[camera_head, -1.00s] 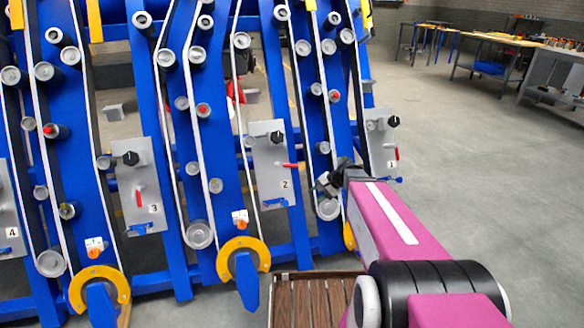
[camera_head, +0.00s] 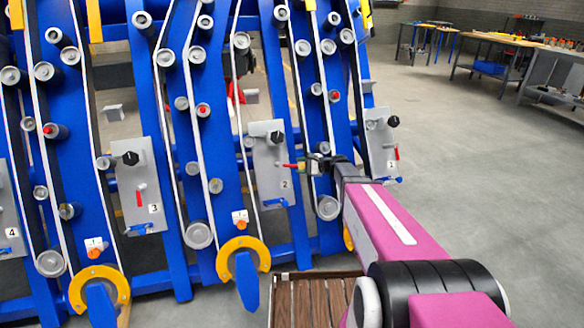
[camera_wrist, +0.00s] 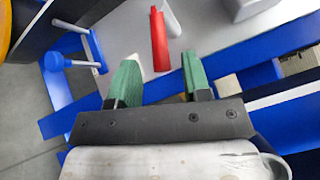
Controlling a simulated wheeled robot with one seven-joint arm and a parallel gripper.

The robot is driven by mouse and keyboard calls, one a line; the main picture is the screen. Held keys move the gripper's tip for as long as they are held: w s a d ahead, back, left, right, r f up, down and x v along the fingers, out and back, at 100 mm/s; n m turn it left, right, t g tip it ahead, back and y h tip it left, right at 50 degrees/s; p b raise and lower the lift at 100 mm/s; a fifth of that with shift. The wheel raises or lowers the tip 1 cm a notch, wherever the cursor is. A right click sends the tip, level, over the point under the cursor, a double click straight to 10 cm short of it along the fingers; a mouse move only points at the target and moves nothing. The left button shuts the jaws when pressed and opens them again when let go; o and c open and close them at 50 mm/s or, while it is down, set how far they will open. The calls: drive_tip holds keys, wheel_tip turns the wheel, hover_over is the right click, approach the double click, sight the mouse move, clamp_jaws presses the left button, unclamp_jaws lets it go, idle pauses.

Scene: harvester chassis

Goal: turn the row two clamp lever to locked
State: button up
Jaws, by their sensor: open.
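The levers on panels 1 and 3 hang down. My gripper (camera_head: 312,164) is just right of the red lever, its fingers toward the panel. In the wrist view, the two green fingers of my gripper (camera_wrist: 161,78) are apart with nothing between them. The red lever (camera_wrist: 159,40) shows ahead of the gap, slightly beyond the tips. Contact is not visible.
Panel 2 also has a black knob (camera_head: 277,137) and a blue handle (camera_head: 275,203). Blue uprights with white belts and grey rollers (camera_head: 328,207) stand close around my gripper. A slatted wooden platform (camera_head: 310,300) lies below. Open floor (camera_head: 490,200) is at right.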

sight(295, 166)
drive_tip(key=shift+x, duration=2.3)
clamp_jaws()
